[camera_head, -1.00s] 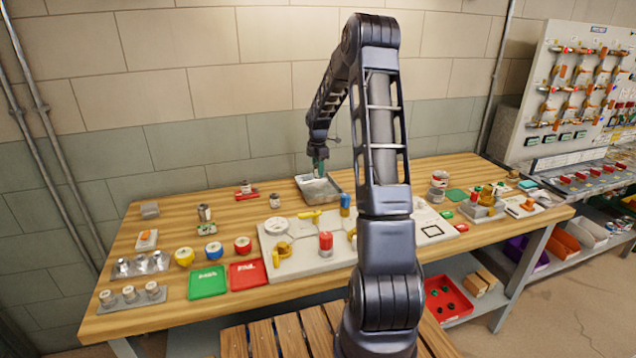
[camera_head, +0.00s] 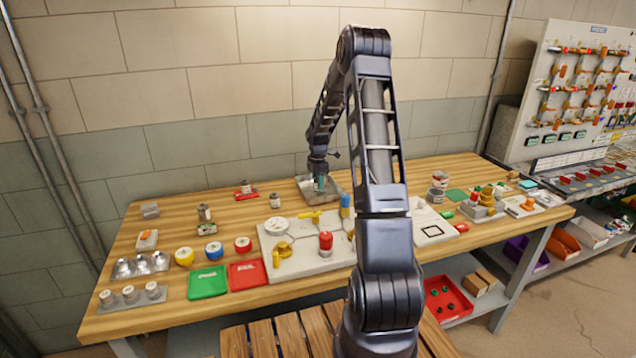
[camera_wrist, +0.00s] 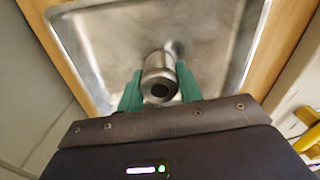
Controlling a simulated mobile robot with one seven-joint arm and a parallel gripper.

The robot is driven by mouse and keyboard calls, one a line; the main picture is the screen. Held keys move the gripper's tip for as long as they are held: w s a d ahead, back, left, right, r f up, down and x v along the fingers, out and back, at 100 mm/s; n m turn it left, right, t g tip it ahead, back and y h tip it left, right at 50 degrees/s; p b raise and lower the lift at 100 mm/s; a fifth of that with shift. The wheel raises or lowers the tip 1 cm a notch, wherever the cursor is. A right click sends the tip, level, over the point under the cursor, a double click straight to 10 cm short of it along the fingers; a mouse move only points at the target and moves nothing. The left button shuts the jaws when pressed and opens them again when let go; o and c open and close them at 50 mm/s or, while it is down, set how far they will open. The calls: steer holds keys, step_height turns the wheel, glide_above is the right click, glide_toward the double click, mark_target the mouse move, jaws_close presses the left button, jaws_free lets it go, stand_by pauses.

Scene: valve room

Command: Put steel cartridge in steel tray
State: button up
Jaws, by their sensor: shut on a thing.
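The steel tray (camera_head: 309,201) sits at the back of the wooden bench against the wall. It also fills the upper part of the wrist view (camera_wrist: 92,52) as a shallow, shiny metal pan with raised rims. My gripper (camera_head: 320,183) is over the tray. In the wrist view its green fingers (camera_wrist: 160,90) are closed on the steel cartridge (camera_wrist: 157,70), a short metal cylinder with a dark hole in its near end. The cartridge is above or within the tray's area; I cannot tell whether it touches the floor of the tray. In the head view the cartridge is too small to make out.
A grey board (camera_head: 300,262) with fittings lies in front of the tray. A green tray (camera_head: 207,282) and a red tray (camera_head: 248,272) lie to its left. A small jar (camera_head: 274,201) stands left of the steel tray. The wall is close behind.

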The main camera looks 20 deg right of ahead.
steer(key=o, duration=1.2)
steer(key=shift+c, duration=0.2)
step_height(320, 180, up, 12)
steer(key=f, duration=0.1)
steer(key=s+a+r+m+t, duration=0.1)
steer(key=s+a+r+m, duration=0.15)
steer(key=s+r, duration=0.3)
steer(key=s+a+r+m, duration=0.1)
steer(key=s+r+m, duration=0.2)
steer(key=s+r, duration=0.3)
steer(key=s+a+r+m+t, duration=0.1)
steer(key=s+r+m, duration=0.15)
steer(key=s, duration=0.35)
steer(key=s+a+r+m, duration=0.1)
steer(key=s+r+m, duration=0.1)
steer(key=s+r, duration=0.25)
steer(key=s+a+m+t, duration=0.2)
steer(key=s+m, duration=0.7)
steer(key=s, duration=1.4)
steer(key=shift+s+a+f+m+t, duration=0.2)
steer(key=shift+s+m+t, duration=0.1)
steer(key=shift+m, duration=0.1)
